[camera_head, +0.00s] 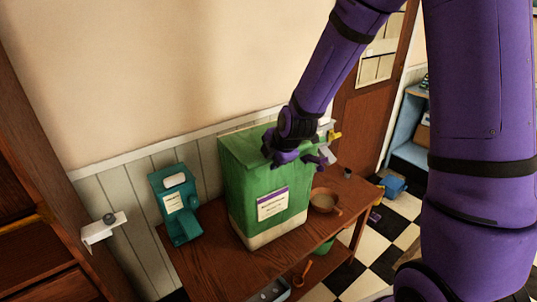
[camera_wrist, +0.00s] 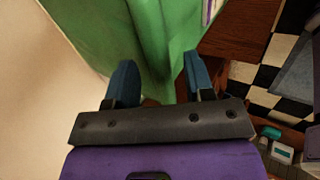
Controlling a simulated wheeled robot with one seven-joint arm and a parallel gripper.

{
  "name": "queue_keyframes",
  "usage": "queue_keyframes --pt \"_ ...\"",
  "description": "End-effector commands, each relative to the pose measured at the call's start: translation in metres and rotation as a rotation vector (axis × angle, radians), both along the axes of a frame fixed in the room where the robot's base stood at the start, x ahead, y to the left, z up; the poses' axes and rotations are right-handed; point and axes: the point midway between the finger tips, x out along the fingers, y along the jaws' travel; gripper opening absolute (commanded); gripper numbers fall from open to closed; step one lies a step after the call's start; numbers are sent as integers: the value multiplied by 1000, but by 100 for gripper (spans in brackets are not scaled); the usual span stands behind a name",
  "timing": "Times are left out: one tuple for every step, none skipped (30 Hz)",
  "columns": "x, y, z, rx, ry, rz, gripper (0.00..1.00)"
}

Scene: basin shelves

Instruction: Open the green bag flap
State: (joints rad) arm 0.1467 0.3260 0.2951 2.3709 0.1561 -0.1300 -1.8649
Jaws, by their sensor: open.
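The green bag (camera_head: 260,190) stands upright on the wooden table, with a pale base and a white and purple label on its front. Its top flap (camera_head: 245,146) looks folded down over the top. My purple gripper (camera_head: 297,163) is at the bag's upper right edge. In the wrist view, my gripper (camera_wrist: 160,82) has its two blue fingers apart, with green bag material (camera_wrist: 155,50) in front of and between them. I cannot tell whether the fingers touch the bag. My gripper and wrist hide part of the bag's top right corner.
A teal dispenser (camera_head: 175,205) stands left of the bag on the wooden table (camera_head: 215,272). A brown bowl (camera_head: 323,200) is close to the bag's right side. A wall runs behind the table. Checkered floor (camera_head: 388,238) lies to the right.

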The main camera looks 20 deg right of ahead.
Motion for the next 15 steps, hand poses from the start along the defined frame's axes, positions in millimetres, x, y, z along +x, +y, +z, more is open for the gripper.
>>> queue_keyframes --pt "0 0 -1 0 0 0 48" --pt "0 0 -1 0 0 0 48" --pt "0 0 -1 1 0 -1 48" --pt "0 0 -1 1 0 -1 48" --pt "0 0 -1 1 0 -1 48" --pt "0 0 -1 1 0 -1 48" --pt "0 0 -1 1 0 -1 48" --pt "0 0 -1 1 0 -1 48" --pt "0 0 -1 1 0 -1 39" --pt "0 0 -1 1 0 -1 32" --pt "0 0 -1 1 0 -1 25" --pt "0 0 -1 1 0 -1 16" --pt "0 0 -1 1 0 -1 9" --pt "0 0 -1 0 1 -1 2" --pt "0 0 -1 0 1 -1 0"
